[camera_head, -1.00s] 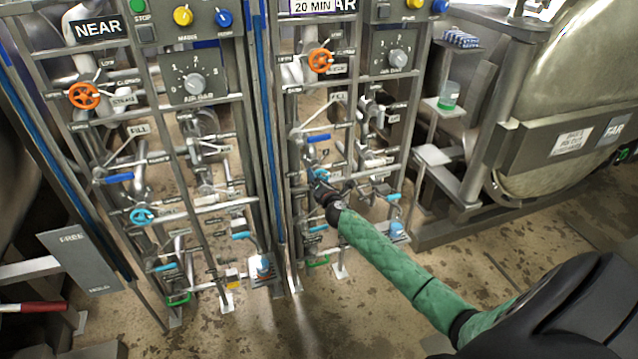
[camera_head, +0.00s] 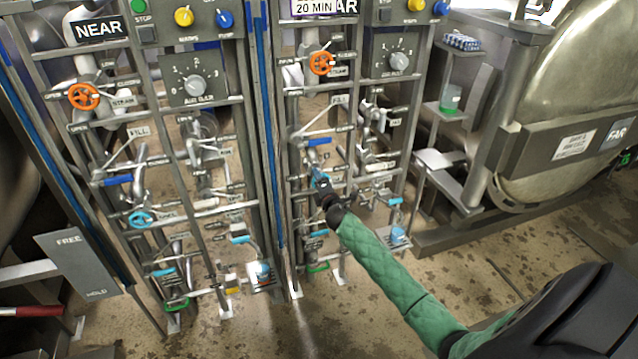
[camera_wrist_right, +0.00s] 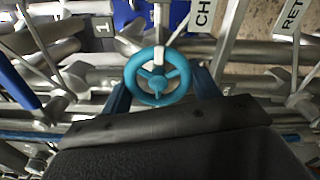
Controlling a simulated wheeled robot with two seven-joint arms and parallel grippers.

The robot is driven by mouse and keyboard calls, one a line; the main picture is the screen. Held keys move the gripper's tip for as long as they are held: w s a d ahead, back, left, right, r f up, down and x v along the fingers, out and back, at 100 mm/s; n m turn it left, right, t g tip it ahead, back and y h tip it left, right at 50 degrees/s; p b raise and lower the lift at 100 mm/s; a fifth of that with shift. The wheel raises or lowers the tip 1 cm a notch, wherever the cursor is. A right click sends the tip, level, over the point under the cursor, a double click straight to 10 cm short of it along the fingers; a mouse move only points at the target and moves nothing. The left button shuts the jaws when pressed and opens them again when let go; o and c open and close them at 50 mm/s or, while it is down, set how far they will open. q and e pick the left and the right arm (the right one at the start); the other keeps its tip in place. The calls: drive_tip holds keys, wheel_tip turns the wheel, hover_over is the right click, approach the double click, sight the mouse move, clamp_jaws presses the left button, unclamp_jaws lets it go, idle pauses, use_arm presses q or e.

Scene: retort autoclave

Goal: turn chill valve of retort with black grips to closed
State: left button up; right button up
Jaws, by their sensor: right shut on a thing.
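The light-blue chill handwheel (camera_wrist_right: 157,76) fills the middle of the right wrist view, with a label starting "CH" just above right of it. My right gripper (camera_wrist_right: 160,90) has a blue finger on each side of the wheel and is shut on its rim. In the head view, my right gripper (camera_head: 321,179) is at the panel under the FAR sign and hides most of this wheel. A matching light-blue wheel (camera_head: 141,218) shows on the NEAR panel. The black grips cannot be made out. My left gripper is out of view.
Orange steam wheels (camera_head: 322,63) sit higher on both panels. A blue lever (camera_head: 319,142) is just above my right gripper, with pipes and frame bars close around. The FAR retort vessel (camera_head: 570,110) stands at right. The floor in front is clear.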

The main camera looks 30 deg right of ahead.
idle(0.3)
drive_tip(key=o, duration=1)
drive_tip(key=shift+d, duration=0.1)
drive_tip(key=shift+c, duration=0.2)
drive_tip(key=shift+s+f, duration=0.1)
drive_tip(key=shift+s, duration=0.4)
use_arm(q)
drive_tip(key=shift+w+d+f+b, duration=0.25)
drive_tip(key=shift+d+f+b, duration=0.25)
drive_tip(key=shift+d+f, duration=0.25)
use_arm(e)
drive_tip(key=v, duration=0.7)
drive_tip(key=shift+w, duration=0.1)
